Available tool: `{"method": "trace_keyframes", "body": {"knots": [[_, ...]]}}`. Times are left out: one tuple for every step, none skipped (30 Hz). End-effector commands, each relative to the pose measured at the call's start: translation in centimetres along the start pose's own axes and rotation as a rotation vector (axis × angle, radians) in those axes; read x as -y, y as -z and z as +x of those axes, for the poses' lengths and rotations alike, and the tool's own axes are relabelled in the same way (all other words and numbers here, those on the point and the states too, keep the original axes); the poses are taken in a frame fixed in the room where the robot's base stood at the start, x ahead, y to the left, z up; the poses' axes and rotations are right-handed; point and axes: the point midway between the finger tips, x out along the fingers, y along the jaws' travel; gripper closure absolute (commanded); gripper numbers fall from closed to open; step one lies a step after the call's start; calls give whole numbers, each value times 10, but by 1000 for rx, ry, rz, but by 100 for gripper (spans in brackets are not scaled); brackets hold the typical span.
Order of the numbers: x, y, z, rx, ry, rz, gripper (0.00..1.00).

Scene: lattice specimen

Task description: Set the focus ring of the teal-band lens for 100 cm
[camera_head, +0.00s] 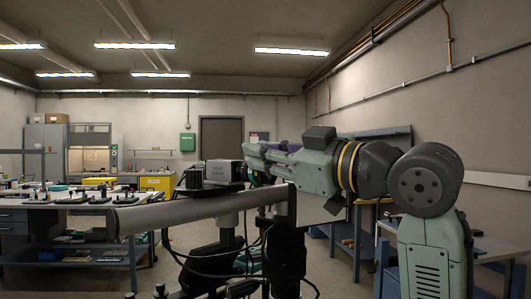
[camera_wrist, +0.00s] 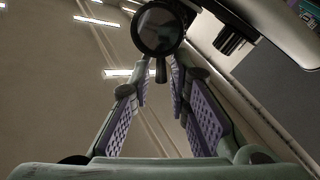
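In the wrist view a round black lens-like part (camera_wrist: 158,28) with a glassy dark face shows at the top. A short dark tab (camera_wrist: 161,70) sticks out from its rim toward me. No teal band or distance marks can be made out on it. My gripper (camera_wrist: 162,80) has its two purple-padded fingers apart, with the tab in the gap near the fingertips; I cannot tell whether either finger touches it. In the head view my gripper (camera_head: 254,158) reaches left, close to a grey box-shaped device (camera_head: 224,172) on a dark support.
A pale grey tube (camera_head: 175,212) runs across the front in the head view, with dark cables hanging below. A workbench (camera_head: 80,205) with small items stands at the left, a yellow cabinet (camera_head: 157,183) behind it. A blue-framed bench (camera_head: 490,248) stands at the right.

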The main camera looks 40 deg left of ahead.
Motion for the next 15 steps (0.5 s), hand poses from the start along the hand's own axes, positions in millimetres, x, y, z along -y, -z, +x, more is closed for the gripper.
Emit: {"method": "trace_keyframes", "body": {"knots": [[0,0,0,0,0,0,78],[0,0,0,0,0,1,76],[0,0,0,0,0,1,73],[0,0,0,0,0,1,71],[0,0,0,0,0,1,70],[0,0,0,0,0,1,70],[0,0,0,-1,0,1,70],[0,0,0,-1,0,1,70],[0,0,0,-1,0,1,70],[0,0,0,-1,0,1,70],[0,0,0,-1,0,1,70],[0,0,0,-1,0,1,70],[0,0,0,-1,0,1,70],[0,0,0,-1,0,1,70],[0,0,0,-1,0,1,70]]}}
